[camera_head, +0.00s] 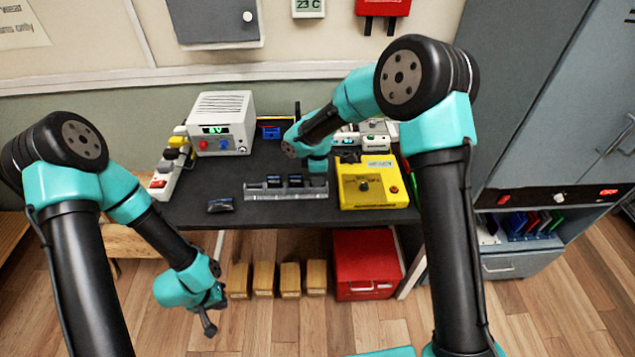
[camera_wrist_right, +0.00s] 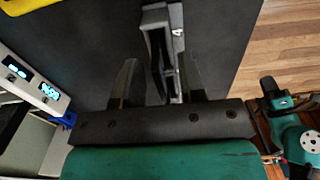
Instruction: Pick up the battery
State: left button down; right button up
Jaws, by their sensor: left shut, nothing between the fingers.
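A grey slotted rack (camera_head: 285,192) lies across the middle of the dark table, with dark flat pieces (camera_head: 295,181) standing in some slots. I cannot tell which of them is the battery. A dark flat object (camera_head: 221,205) lies on the table left of the rack. My right gripper is over the rack's right part. In the right wrist view its two fingers (camera_wrist_right: 157,75) are apart, one each side of the rack end (camera_wrist_right: 160,40) marked 4. Nothing is clearly held between them. My left gripper (camera_head: 209,326) hangs shut and empty in front of the table.
A yellow device (camera_head: 374,190) stands close right of the rack. A white power supply (camera_head: 222,125) and a power strip (camera_head: 170,160) stand at the left. A red box (camera_head: 366,262) and wooden blocks (camera_head: 263,280) sit below the table. The table's front left is mostly free.

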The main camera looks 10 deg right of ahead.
jog(key=shift+c, duration=0.5)
grip_shut()
jog(key=shift+r, duration=0.1)
jog(key=shift+r, duration=1.4)
jog(key=s+a+r, duration=0.2)
jog(key=s, duration=1.3)
jog(key=shift+s+a, duration=0.2)
jog(key=shift+s, duration=0.2)
